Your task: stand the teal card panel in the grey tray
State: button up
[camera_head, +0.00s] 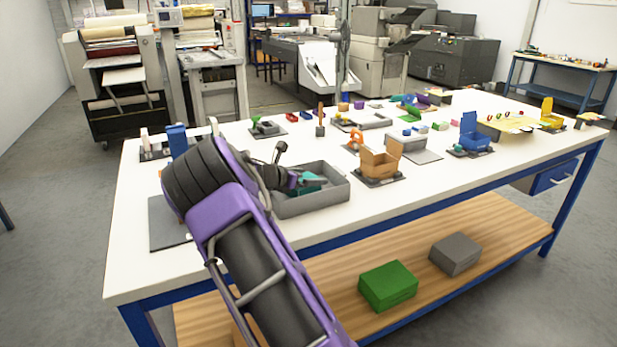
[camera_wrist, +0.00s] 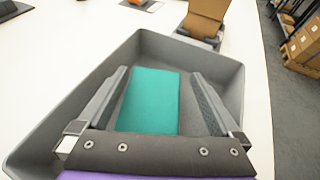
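The teal card panel (camera_wrist: 150,98) is inside the grey tray (camera_wrist: 222,72), with a broad face toward the wrist camera. Its near edge meets the dark gripper body in that view, and I cannot tell whether it lies flat or leans. In the head view the panel (camera_head: 309,186) shows in part inside the tray (camera_head: 318,203), on the near left part of the white table. My gripper (camera_wrist: 160,72) reaches into the tray with one finger on each side of the panel. The fingers are wide apart, and a gap shows between the panel and the right finger.
A brown cardboard box (camera_head: 380,163) on a dark base stands just right of the tray. A dark flat mat (camera_head: 167,222) lies to the left. Several small coloured items are spread over the table's far side. Bare white tabletop (camera_head: 455,177) shows at the front right.

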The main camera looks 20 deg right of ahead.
jog(key=shift+r, duration=0.1)
jog(key=shift+a+r+p, duration=0.3)
jog(key=shift+r, duration=0.4)
jog(key=v, duration=1.1)
jog(key=shift+s+p, duration=0.2)
jog(key=shift+p, duration=0.1)
jog(key=shift+a, duration=0.1)
